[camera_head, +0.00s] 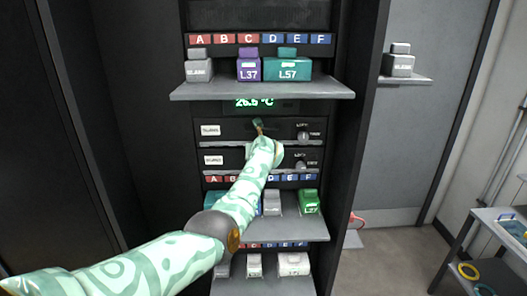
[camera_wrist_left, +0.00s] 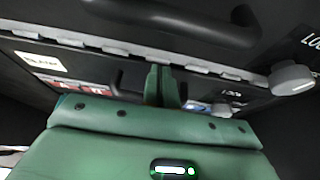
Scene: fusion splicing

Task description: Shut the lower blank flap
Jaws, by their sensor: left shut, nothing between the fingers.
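The lower blank flap (camera_head: 225,160) is a dark panel in the rack with a white label on its left and a round knob (camera_head: 299,163) on its right. The upper blank flap (camera_head: 235,129) is directly above it, with a similar label and knob (camera_head: 303,136). My left gripper (camera_head: 258,126) is shut and empty in front of the two flaps, and its arm hides the middle of the lower one. In the left wrist view the closed fingers (camera_wrist_left: 161,86) are just below a grey edge strip. I cannot tell how far the lower flap stands open. My right gripper is not in view.
A grey shelf (camera_head: 260,90) with grey, purple and teal blocks juts out above the flaps. Another shelf (camera_head: 300,229) below holds more blocks, including a green one (camera_head: 309,201). A small table (camera_head: 495,222) stands at the right, with open floor between.

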